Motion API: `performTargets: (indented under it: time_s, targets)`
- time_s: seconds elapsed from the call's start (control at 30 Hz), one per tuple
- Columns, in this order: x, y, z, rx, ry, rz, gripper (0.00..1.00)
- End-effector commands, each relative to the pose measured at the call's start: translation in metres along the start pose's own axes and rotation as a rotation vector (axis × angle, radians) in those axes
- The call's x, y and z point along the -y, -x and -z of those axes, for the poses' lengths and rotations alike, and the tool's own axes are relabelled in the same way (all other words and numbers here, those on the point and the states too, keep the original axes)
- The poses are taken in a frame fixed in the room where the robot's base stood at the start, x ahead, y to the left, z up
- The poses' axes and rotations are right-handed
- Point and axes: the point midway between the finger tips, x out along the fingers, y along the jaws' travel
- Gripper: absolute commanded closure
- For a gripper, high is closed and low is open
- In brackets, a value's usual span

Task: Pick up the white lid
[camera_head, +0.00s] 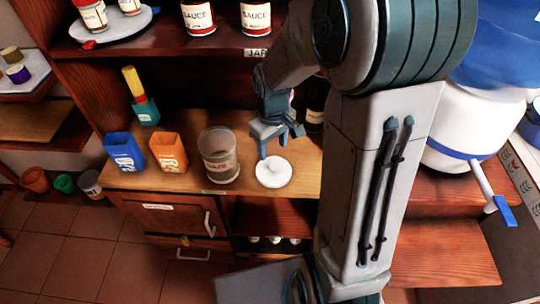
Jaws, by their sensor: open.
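The white lid (273,172) is a round disc with a small raised knob. It lies on the light wood counter (200,184), near its front edge. My gripper (274,146) is open and empty, with its fingers pointing down just above and behind the lid. One fingertip appears close to the lid's knob; I cannot tell whether it touches. A clear grey container (219,158) with a label stands just left of the lid.
An orange box (168,152) and a blue box (124,152) stand farther left on the counter. Sauce jars (198,17) stand on the shelf above. A large white container (462,125) is at the right.

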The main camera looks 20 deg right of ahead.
Motion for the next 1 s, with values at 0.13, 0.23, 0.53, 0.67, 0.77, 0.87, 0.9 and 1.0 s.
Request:
performTargets:
  time_s: [0.13,0.23,0.53,0.67,0.77,0.87,0.9,1.0]
  targets:
    - [-0.001,-0.01,0.005,0.01,0.025,0.01,0.46]
    - [-0.001,-0.019,0.005,0.013,0.03,0.012,0.46]
    - [-0.004,-0.05,0.002,0.014,0.028,0.012,0.46]
    - [-0.006,-0.069,0.001,0.013,0.028,0.012,0.46]
    - [-0.006,-0.079,0.001,0.012,0.028,0.011,0.46]
    - [-0.006,-0.083,0.001,0.011,0.028,0.011,0.46]
    - [-0.006,-0.084,0.001,0.01,0.028,0.01,0.46]
    - [-0.006,-0.084,0.001,0.01,0.028,0.01,0.46]
